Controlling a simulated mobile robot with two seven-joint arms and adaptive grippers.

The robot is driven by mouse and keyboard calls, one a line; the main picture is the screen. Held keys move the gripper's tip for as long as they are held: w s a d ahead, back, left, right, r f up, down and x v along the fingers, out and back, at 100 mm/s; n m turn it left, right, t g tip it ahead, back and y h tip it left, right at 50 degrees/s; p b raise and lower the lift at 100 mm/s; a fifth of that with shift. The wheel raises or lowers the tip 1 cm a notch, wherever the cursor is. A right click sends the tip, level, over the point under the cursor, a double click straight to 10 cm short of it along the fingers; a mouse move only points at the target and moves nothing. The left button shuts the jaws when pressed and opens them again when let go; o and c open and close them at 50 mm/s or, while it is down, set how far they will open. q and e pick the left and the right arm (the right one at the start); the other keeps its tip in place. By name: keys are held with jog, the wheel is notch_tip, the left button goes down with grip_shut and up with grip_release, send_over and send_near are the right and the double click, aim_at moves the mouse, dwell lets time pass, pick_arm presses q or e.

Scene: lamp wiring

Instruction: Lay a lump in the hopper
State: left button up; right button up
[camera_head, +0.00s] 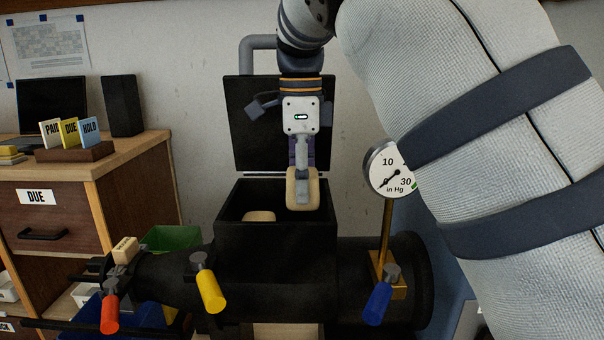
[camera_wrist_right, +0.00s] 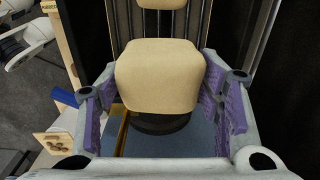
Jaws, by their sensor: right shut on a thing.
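The hopper (camera_head: 276,240) is a black box with its dark lid (camera_head: 262,120) raised behind it. My right gripper (camera_head: 302,176) points down over the right part of its opening. It is shut on a tan, rounded lump (camera_head: 301,195), whose lower end is at or inside the opening; I cannot tell if it touches anything. In the right wrist view this lump (camera_wrist_right: 160,75) sits between the purple finger pads. Another tan lump (camera_head: 259,216) lies inside the hopper at the left, partly hidden by the front wall. My left gripper is not in view.
Red (camera_head: 110,313), yellow (camera_head: 209,289) and blue (camera_head: 378,302) handles stick out in front. A dial gauge (camera_head: 388,170) stands right of the hopper. A small tan block (camera_head: 125,250) rests at the left. A wooden cabinet (camera_head: 125,200) stands further left.

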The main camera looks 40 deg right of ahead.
jog(key=shift+f, duration=1.25)
jog(key=shift+f, duration=0.15)
jog(key=o, duration=1.7)
